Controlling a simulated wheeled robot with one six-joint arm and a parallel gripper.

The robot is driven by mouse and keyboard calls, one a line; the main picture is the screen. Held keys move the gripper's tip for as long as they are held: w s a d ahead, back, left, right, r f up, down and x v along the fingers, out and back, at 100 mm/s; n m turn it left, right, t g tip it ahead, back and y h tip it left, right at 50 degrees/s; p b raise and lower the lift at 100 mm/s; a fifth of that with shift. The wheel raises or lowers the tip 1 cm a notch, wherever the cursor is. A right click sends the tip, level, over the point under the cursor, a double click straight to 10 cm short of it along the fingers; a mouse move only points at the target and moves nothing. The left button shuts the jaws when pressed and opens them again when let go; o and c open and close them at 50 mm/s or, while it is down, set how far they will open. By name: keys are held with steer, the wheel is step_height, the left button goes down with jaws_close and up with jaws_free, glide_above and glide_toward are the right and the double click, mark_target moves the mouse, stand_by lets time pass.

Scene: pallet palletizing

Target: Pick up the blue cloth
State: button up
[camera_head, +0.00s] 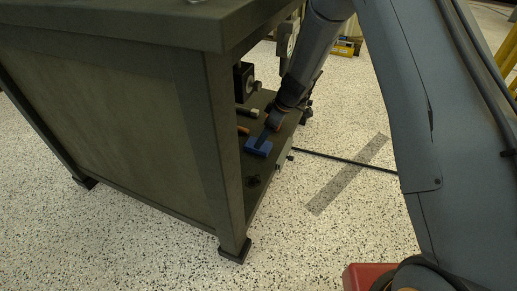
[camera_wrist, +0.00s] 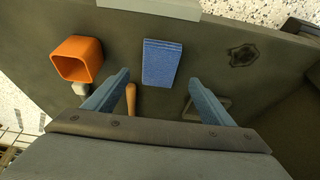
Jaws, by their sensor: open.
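The blue cloth (camera_head: 258,147) is a flat, folded rectangle on the lower shelf of a dark workbench, near its open edge. In the wrist view the cloth (camera_wrist: 160,62) lies just beyond my fingertips, centred between their lines. My gripper (camera_wrist: 159,78) is open and empty, with one finger to each side. In the head view my arm reaches down to the shelf beside the cloth, and the fingers are hard to make out there.
An orange square cup (camera_wrist: 77,60) lies left of the cloth. A wooden handle (camera_wrist: 130,99) shows between my fingers. The bench top (camera_head: 130,22) overhangs the shelf.

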steer(key=shift+b+x, duration=1.75)
steer(key=shift+x, duration=1.1)
steer(key=shift+d+f, duration=0.1)
steer(key=shift+f, duration=0.1)
steer(key=c, duration=1.2)
steer(key=shift+o, duration=0.2)
steer(key=shift+r, duration=0.1)
steer(key=shift+r+p, duration=0.35)
steer(key=shift+r, duration=0.2)
step_height(320, 180, up, 3)
steer(key=shift+r+p, duration=0.1)
steer(key=shift+p, duration=1)
steer(key=s+d+p, duration=0.2)
steer(key=s+d, duration=0.1)
steer(key=d, duration=0.5)
steer(key=s+d+p, duration=0.2)
steer(key=s+d, duration=0.1)
steer(key=d, duration=0.6)
steer(key=shift+f, duration=0.35)
